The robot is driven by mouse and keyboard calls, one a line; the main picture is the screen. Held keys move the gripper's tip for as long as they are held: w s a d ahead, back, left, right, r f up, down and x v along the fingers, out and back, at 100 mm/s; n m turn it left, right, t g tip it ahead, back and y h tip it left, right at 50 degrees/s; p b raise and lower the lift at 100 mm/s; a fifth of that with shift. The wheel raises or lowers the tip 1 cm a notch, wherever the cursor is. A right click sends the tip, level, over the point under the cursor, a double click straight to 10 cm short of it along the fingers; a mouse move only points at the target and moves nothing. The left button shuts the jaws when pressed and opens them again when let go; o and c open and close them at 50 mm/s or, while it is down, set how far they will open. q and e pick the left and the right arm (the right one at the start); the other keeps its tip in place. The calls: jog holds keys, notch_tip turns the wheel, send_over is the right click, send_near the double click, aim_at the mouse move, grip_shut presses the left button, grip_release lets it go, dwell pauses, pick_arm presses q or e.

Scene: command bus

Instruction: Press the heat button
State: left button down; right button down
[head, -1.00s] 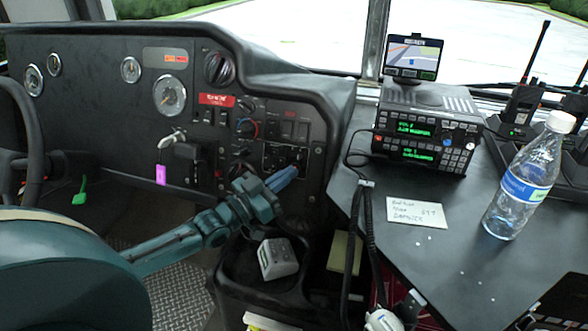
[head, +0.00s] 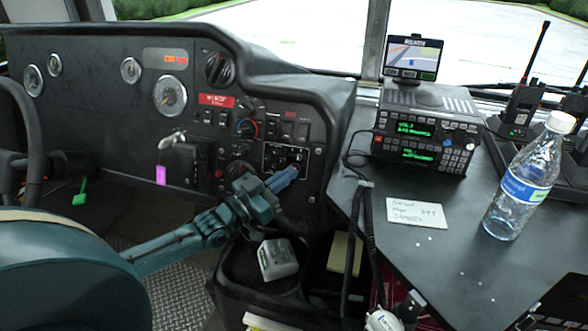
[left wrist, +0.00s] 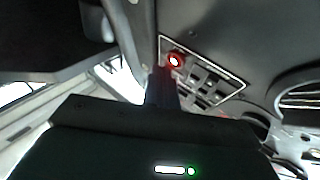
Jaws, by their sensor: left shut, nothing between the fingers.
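The dashboard switch panel (head: 271,151), outlined in white, is in the middle of the head view. My left gripper (head: 294,171) is shut and empty, its blue-grey fingertips at the panel's lower right part. The fingers cover some of the switches there. In the left wrist view the same gripper shows as dark fingers (left wrist: 163,82) pointing at the panel (left wrist: 228,76). A red-lit round control (left wrist: 175,59) is just beyond the fingertips. Several dark rocker switches sit beside it. I cannot read which one is the heat button, nor tell whether the fingertips touch anything.
A radio unit (head: 424,135) with a small screen (head: 412,56) stands to the right. A white note (head: 417,213) and water bottle (head: 519,180) are on the dark console. A black cord (head: 369,215) hangs right of my gripper. A grey-white box (head: 277,259) lies below it.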

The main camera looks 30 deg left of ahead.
pick_arm(q)
jog(key=shift+w+f, duration=0.1)
dwell(0.6)
jog(key=shift+w+a+f, duration=0.1)
jog(key=shift+w, duration=0.2)
jog(key=shift+b, duration=0.3)
jog(key=shift+s+r+p, duration=0.2)
jog(key=shift+s+p, duration=0.25)
jog(key=shift+p, duration=0.3)
